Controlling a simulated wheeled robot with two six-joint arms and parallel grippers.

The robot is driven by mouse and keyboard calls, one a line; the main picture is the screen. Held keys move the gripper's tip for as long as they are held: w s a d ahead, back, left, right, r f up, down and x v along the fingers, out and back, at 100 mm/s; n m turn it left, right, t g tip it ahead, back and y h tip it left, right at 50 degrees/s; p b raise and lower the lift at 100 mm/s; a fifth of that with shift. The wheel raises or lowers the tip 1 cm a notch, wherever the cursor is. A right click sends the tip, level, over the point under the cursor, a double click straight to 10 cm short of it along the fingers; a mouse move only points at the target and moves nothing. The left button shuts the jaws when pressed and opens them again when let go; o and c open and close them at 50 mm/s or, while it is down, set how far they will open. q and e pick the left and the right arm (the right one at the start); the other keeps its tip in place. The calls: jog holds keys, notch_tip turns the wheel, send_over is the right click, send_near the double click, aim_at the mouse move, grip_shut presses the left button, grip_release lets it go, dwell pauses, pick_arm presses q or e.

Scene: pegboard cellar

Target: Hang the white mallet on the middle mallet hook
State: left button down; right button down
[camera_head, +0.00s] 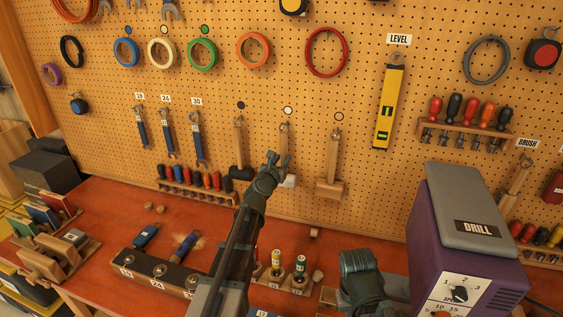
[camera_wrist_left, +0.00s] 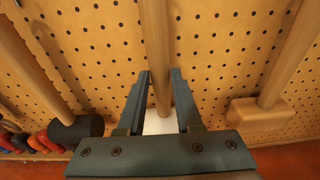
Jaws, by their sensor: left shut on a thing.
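The white mallet has a wooden handle (camera_head: 285,136) and a white head (camera_head: 290,181). It is upright, head down, against the pegboard below the middle white-ringed marker (camera_head: 288,110). I cannot tell whether its top is on the hook. My left gripper (camera_head: 277,160) is shut on the handle, partly hiding it. In the left wrist view the handle (camera_wrist_left: 157,40) runs between the fingers (camera_wrist_left: 161,78), and the white head (camera_wrist_left: 158,123) shows behind them. A black-headed mallet (camera_head: 241,172) hangs to the left and a wooden-headed mallet (camera_head: 330,188) to the right.
Wrenches (camera_head: 168,135) hang left of the mallets and a yellow level (camera_head: 388,108) hangs right. A screwdriver rack (camera_head: 197,180) is low on the left. A purple drill case (camera_head: 430,225) stands at the right. A socket tray (camera_head: 158,270) lies on the red bench (camera_head: 110,205).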

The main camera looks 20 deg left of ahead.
dwell(0.3)
pick_arm(q)
jog(key=c, duration=0.5)
grip_release()
jog(key=s+r+p, duration=0.1)
jog(key=s, duration=1.2)
jog(key=shift+s+a+r, duration=0.3)
jog(key=shift+s+a, duration=0.05)
jog(key=shift+s, duration=0.05)
